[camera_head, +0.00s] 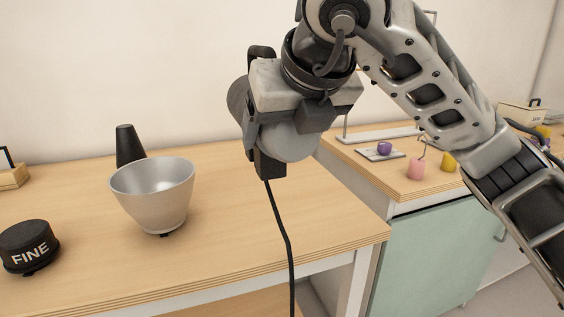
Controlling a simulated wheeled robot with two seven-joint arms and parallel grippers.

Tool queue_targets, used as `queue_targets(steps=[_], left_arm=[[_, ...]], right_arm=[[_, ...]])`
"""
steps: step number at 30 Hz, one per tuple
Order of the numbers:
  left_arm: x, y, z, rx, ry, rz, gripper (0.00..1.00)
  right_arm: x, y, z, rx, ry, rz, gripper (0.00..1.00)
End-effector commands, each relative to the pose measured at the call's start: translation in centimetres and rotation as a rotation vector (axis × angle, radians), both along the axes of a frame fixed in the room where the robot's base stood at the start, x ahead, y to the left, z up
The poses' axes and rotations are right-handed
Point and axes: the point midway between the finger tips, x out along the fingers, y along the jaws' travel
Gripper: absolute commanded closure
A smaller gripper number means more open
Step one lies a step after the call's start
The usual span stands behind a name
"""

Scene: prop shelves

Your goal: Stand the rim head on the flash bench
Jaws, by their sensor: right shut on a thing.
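My right gripper (262,115) is shut on a grey rounded body with dark parts, which I take to be the rim head (291,146). My gripper hides much of it. It is held in the air above the right part of a wooden bench, which I take to be the flash bench (230,245). A black cable (284,235) hangs below the held thing, past the bench top's front edge. I cannot read any label on the head. My left gripper is not in view.
On the bench are a silver bowl-shaped reflector (155,200), a black cone (128,145) and a black round piece marked FINE (28,247). The bench top right of the reflector looks clear. A second bench (375,172) on the right bears small pink, yellow and purple things.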

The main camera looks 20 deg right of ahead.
Motion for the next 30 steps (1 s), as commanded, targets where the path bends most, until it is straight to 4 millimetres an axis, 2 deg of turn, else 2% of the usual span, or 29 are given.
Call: queue_targets(steps=[4, 10, 15, 21, 30], left_arm=[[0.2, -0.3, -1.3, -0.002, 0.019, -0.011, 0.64], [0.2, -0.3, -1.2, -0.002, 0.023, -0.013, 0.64], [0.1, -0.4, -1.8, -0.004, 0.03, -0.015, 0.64], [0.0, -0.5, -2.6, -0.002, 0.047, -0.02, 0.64], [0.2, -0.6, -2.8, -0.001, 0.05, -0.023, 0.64]], right_arm=[[2.9, -0.9, -1.4, 0.009, -0.005, -0.004, 0.59], [6.8, -2.2, -2.7, 0.006, -0.01, -0.006, 0.59], [9.0, -2.8, -5.5, 0.004, -0.009, -0.002, 0.59], [10.6, -3.3, -7.2, 0.004, -0.014, -0.001, 0.59], [11.6, -3.6, -8.6, 0.004, -0.013, 0.0, 0.59]])
